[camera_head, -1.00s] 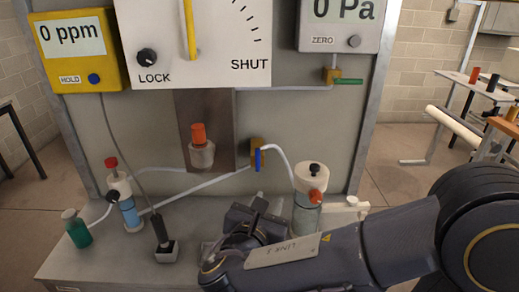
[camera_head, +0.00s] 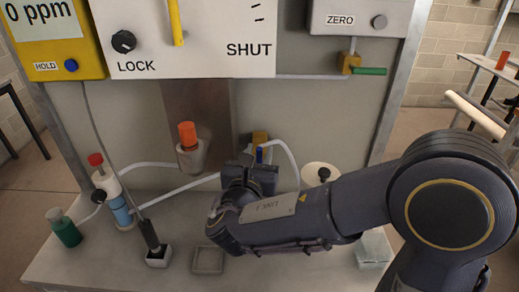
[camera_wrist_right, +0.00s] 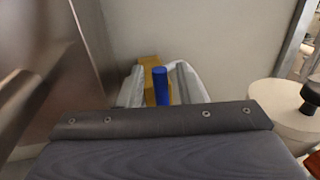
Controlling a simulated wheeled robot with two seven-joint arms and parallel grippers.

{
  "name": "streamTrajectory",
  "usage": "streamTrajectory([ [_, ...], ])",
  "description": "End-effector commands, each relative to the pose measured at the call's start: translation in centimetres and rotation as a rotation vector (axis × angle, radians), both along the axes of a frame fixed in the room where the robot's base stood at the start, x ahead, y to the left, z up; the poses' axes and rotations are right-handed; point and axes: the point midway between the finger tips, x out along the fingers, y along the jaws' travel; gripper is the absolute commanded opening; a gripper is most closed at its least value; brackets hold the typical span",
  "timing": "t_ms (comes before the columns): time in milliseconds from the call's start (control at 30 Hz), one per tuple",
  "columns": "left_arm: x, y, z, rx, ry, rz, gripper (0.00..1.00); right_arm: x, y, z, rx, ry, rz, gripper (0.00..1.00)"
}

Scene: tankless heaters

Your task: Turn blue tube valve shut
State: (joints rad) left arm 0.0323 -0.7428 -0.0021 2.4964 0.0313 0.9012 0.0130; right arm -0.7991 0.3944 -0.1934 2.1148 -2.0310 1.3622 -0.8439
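The blue tube valve has a brass body (camera_head: 259,138) on the panel and a blue handle (camera_head: 259,155), partly hidden behind my right gripper (camera_head: 251,166). In the right wrist view the blue handle (camera_wrist_right: 160,84) stands upright in front of the yellow brass body (camera_wrist_right: 149,66). The two pale grey fingers of my right gripper (camera_wrist_right: 159,88) show on either side of the handle, with gaps, so it looks open. Whether a finger touches the handle cannot be told. My left gripper is not in view.
White tubes (camera_head: 187,187) run to the valve. A small square tray (camera_head: 208,260) lies on the bench in front.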

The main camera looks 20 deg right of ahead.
Motion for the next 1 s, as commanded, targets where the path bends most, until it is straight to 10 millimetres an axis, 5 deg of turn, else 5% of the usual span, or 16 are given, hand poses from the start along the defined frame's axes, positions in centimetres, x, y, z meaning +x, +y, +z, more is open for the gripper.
streamTrajectory([
  [400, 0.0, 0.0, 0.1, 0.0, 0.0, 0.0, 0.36, 1.06, -0.57, -0.03, -0.001, 0.0, 0.0, 0.32],
  [633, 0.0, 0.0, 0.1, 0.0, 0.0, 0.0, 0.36, 1.03, -0.55, -0.01, -0.001, 0.0, 0.001, 0.02],
  [1000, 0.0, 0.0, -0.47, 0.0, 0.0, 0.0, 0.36, 0.97, -0.74, -0.12, 0.035, -0.011, 0.001, 0.0],
])
